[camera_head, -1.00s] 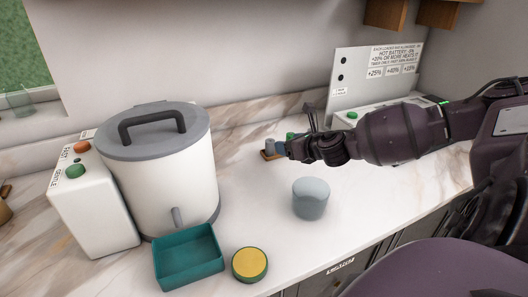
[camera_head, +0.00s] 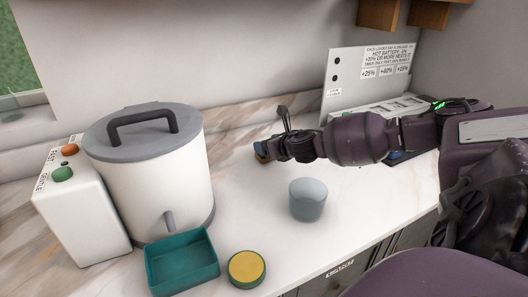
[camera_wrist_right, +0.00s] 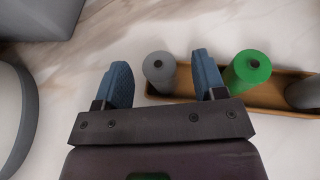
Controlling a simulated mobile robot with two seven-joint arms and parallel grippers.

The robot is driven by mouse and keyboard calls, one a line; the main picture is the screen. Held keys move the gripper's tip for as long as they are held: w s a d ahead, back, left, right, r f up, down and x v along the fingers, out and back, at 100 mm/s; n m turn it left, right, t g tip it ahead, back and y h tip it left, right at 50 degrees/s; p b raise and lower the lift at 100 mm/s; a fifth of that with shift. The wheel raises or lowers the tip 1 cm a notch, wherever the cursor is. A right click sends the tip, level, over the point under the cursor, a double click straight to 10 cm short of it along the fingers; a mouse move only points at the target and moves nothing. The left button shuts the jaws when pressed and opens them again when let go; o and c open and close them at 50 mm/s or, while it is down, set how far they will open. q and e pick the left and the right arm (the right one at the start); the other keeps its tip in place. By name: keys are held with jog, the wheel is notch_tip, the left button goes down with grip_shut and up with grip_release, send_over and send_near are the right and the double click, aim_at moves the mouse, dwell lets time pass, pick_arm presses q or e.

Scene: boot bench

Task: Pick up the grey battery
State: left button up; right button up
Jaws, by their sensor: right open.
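In the right wrist view a grey battery (camera_wrist_right: 159,70) with a dark top stud stands upright at the left end of a wooden tray (camera_wrist_right: 183,89). My right gripper (camera_wrist_right: 162,78) is open, with one blue finger on each side of the grey battery. I cannot tell whether either finger touches it. A green battery (camera_wrist_right: 247,70) stands in the tray just right of the right finger. In the head view my right gripper (camera_head: 264,149) is at the tray near the back wall and hides the batteries. My left gripper is not in view.
Another greyish battery (camera_wrist_right: 304,92) is at the tray's right end. A white bin (camera_head: 150,180) with a grey lid, a teal box (camera_head: 183,278), a yellow-topped round tin (camera_head: 247,268) and a grey cylinder (camera_head: 307,200) stand on the counter. A sign panel (camera_head: 366,80) is behind my arm.

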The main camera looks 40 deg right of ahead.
jog(key=shift+x, duration=0.75)
jog(key=shift+w, duration=0.1)
jog(key=c, duration=1)
jog(key=shift+c, duration=0.2)
jog(key=shift+r, duration=0.1)
notch_tip(320, 180, up, 20)
jog(key=p, duration=0.3)
jog(key=shift+p, duration=0.35)
